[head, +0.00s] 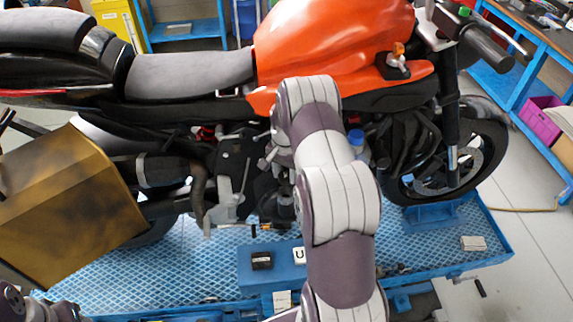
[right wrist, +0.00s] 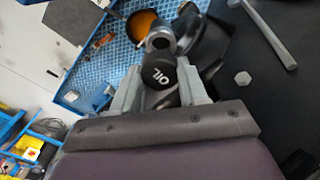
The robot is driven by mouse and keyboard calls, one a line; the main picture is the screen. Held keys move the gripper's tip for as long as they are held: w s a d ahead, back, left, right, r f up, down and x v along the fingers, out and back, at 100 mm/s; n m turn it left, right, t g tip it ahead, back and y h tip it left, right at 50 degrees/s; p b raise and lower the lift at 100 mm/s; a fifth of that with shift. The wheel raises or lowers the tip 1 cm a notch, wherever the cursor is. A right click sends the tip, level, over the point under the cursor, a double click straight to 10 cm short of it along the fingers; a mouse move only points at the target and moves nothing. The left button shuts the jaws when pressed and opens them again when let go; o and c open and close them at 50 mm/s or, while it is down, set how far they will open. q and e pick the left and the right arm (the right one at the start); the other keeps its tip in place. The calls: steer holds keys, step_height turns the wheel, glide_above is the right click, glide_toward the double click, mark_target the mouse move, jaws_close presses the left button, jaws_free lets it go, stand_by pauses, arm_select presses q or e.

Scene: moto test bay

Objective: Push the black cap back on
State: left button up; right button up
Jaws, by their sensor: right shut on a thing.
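The black cap (right wrist: 160,70), marked OIL in white, sits between the fingers of my right gripper (right wrist: 162,88) in the right wrist view. The gripper is shut on it, with the marked face toward the camera. A grey metal ring with a dark centre (right wrist: 160,37), which looks like the filler neck, shows just beyond the cap. I cannot tell whether cap and ring touch. In the head view my right arm reaches up to the engine side of the motorcycle (head: 325,45) and hides the cap. My left gripper is not in view.
A round amber part (right wrist: 142,23) lies close to the ring. The motorcycle stands over a blue patterned platform (head: 475,235). A brown-gold box (head: 75,205) covers its rear at left. A blue block (head: 258,279) with small black and white pieces sits at the platform's front.

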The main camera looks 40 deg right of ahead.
mark_target(286, 185)
steer(key=shift+s+a+f, duration=0.2)
steer(key=shift+f, duration=0.2)
steer(key=f+b, duration=0.1)
steer(key=d+f+b, duration=0.1)
steer(key=f, duration=0.1)
steer(key=w+f+b, duration=0.1)
steer(key=shift+w+d+f, duration=0.1)
steer(key=shift+d+f, duration=0.05)
steer(key=shift+f, duration=0.55)
steer(key=shift+s+a+f+b, duration=0.1)
steer(key=shift+s+a+b, duration=0.25)
steer(key=shift+a+b, duration=0.1)
steer(key=shift+w+d+f, duration=0.15)
steer(key=shift+w+d, duration=0.05)
steer(key=shift+d, duration=0.1)
steer(key=shift+s+a+r, duration=0.15)
steer(key=shift+a+r, duration=0.05)
steer(key=shift+r, duration=0.1)
steer(key=shift+f, duration=0.1)
steer(key=shift+d+f+b, duration=0.1)
steer(key=shift+f+b, duration=0.2)
steer(key=shift+b, duration=0.05)
stand_by(0.4)
